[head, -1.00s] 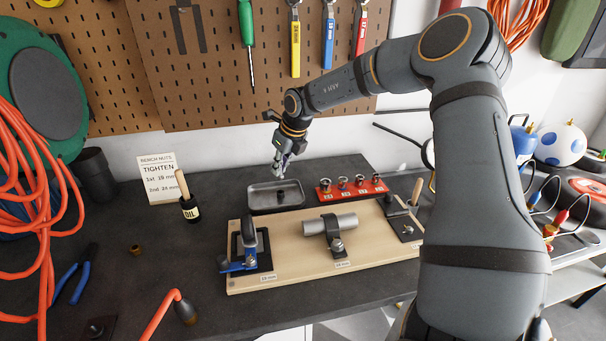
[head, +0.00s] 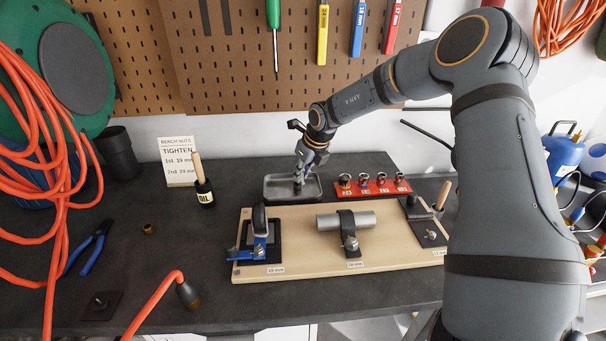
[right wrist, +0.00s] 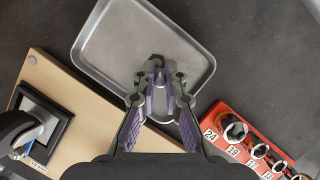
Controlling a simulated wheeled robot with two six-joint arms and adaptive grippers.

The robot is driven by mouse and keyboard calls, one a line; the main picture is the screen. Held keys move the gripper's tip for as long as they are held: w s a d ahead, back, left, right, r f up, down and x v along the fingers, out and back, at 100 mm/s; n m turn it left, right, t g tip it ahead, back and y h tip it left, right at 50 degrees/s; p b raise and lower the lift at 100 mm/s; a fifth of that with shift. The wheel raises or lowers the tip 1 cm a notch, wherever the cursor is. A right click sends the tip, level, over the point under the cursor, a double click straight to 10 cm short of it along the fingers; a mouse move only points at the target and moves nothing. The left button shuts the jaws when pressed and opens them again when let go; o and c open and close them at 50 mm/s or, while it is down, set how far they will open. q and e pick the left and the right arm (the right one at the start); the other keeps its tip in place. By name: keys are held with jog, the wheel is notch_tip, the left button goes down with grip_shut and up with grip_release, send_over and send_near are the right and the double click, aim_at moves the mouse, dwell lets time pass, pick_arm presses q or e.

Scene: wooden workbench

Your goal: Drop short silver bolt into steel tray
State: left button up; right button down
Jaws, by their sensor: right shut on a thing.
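The steel tray (head: 276,197) lies on the dark bench top behind the wooden board, and its bare floor and rim show in the right wrist view (right wrist: 120,45). My right gripper (head: 299,184) points down over the tray, its tips low inside the tray's outline. In the right wrist view its fingers (right wrist: 158,82) are shut on a small silver piece, seemingly the short silver bolt (right wrist: 157,73), mostly hidden between the tips. I cannot tell whether it touches the tray floor. My left gripper is not in view.
A red socket rack (head: 372,191) stands just right of the tray. The wooden board (head: 300,262) with clamps and a silver cylinder (head: 345,220) lies in front. Blue pliers (head: 90,248) lie farther left.

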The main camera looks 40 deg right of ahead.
jog(key=shift+f, duration=0.25)
jog(key=c, duration=1.9)
grip_release()
jog(key=shift+d, duration=0.1)
jog(key=o, duration=0.5)
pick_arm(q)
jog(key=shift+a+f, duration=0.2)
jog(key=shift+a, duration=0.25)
